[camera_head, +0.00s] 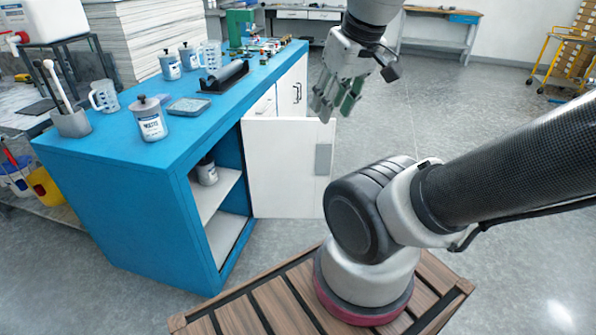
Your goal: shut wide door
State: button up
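The wide door (272,165) is a white panel on the blue cabinet (125,215). It stands swung open, out from the cabinet front, with a grey plate (323,158) near its free edge. The open compartment beside it shows white shelves (216,190). My gripper (335,108) hangs fingers down, above and just right of the door's upper free corner. Its fingers, with green pads, look spread and hold nothing. It appears apart from the door, though the depth gap is hard to judge.
A jar (207,170) stands on the upper shelf inside. Jars, measuring jugs and a black roller (223,76) stand on the blue top. A narrower white door with a dark handle (297,92) is farther along the front. The grey floor (440,110) right of the door is clear.

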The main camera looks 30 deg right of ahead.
aim_at(289, 161)
jog(key=z, duration=0.4)
jog(key=i+l+z, duration=0.1)
jog(key=z, duration=0.65)
jog(key=i+z, duration=0.1)
jog(key=z, duration=0.3)
jog(key=i+z, duration=0.1)
jog(key=i, duration=4.05)
jog(key=i+u, duration=0.35)
jog(key=i+l+u, duration=0.2)
jog(key=u, duration=0.15)
jog(key=i+l+u, duration=0.35)
jog(key=j+u, duration=0.15)
jog(key=u, duration=3.35)
jog(key=k+j+z, duration=0.1)
jog(key=j, duration=0.25)
jog(key=k+j+z, duration=0.1)
jog(key=j, duration=0.25)
jog(key=k+j+z, duration=0.1)
jog(key=k+j, duration=0.15)
